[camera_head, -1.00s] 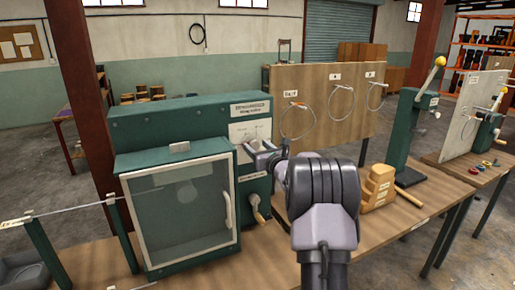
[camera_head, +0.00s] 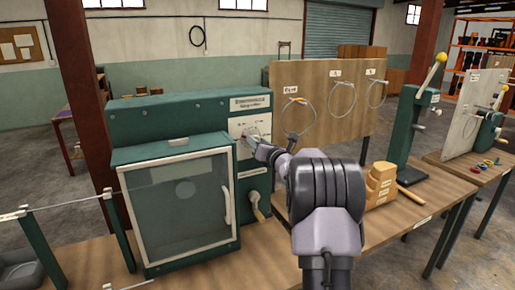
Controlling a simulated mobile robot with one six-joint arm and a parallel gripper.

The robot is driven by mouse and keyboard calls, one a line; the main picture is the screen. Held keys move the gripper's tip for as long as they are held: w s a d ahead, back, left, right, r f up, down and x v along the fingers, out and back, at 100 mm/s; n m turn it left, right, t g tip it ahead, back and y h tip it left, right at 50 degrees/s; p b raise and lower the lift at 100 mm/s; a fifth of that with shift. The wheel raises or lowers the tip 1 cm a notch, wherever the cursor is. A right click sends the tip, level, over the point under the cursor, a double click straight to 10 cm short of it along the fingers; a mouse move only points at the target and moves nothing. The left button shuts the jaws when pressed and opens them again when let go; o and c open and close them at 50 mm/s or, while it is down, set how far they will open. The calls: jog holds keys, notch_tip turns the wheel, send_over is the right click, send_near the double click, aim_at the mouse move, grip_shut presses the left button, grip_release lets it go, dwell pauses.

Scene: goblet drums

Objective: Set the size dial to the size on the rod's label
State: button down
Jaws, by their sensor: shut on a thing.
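The green machine (camera_head: 160,122) stands on the bench, with a pale dial plate (camera_head: 238,124) at its upper right. My gripper (camera_head: 250,138) is at this plate, shut on the size dial, which its fingers and wrist mostly hide. The dial's marks and setting are too small to read. A thin rod (camera_head: 65,206) lies across green posts at the left. Small pale tags show near its ends, but their writing is not legible.
A glass-fronted door (camera_head: 180,205) with a handle and a crank (camera_head: 256,206) are below the dial. A board with wire rings (camera_head: 325,105) stands behind. Wooden blocks (camera_head: 380,185) and a green lever press (camera_head: 415,135) are to the right of my arm.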

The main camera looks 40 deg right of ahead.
jog(key=shift+a+f+m+p, duration=0.15)
jog(key=shift+m+p, duration=0.8)
jog(key=shift+m, duration=6.95)
jog(key=shift+d+f+m+p, duration=0.2)
jog(key=shift+m+p, duration=0.75)
jog(key=shift+m, duration=6.95)
jog(key=c, duration=0.9)
grip_release()
